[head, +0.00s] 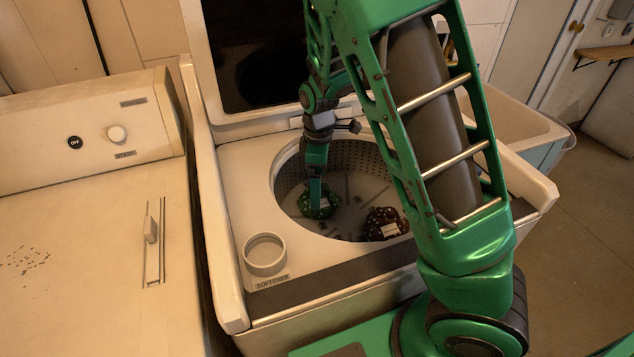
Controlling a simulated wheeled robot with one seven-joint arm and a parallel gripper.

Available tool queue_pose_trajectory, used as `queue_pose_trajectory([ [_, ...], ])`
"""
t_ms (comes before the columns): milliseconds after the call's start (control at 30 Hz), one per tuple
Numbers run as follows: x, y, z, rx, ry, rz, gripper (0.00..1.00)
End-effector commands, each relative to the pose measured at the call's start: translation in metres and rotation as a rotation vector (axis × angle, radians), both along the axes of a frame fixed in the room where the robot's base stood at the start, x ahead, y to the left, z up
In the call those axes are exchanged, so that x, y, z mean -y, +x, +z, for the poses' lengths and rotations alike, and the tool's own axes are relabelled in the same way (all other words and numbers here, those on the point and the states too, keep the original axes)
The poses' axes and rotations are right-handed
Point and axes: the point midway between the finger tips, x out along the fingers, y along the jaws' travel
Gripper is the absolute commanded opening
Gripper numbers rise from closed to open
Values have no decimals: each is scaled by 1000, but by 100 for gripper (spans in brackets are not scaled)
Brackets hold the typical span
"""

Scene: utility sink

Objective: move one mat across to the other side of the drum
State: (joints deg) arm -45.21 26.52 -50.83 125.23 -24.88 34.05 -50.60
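The washer's round perforated drum (352,200) is open from above. Inside it, a small dark green mat (322,208) lies at the left, and a brown mat (382,224) with a pale label lies at the lower right. My gripper (316,200) reaches down into the drum at the green mat, pointing downward. Its fingertips overlap the mat in the picture; whether they touch or grip it is too small to tell. My arm's upper link covers the drum's right edge and perhaps part of the brown mat's side.
The drum's raised lid (205,60) stands behind it. A softener cup (265,254) sits on the washer top at front left. A second appliance (95,270) with a knob panel stands at left. A utility sink (525,125) is at right. The drum's middle floor shows ribs.

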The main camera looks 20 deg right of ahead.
Motion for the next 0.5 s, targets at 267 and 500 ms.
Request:
queue_pose_trajectory([
  [267,0,1,17,3,2,0,94],
  [500,-1,1,61,5,4,1,94],
])
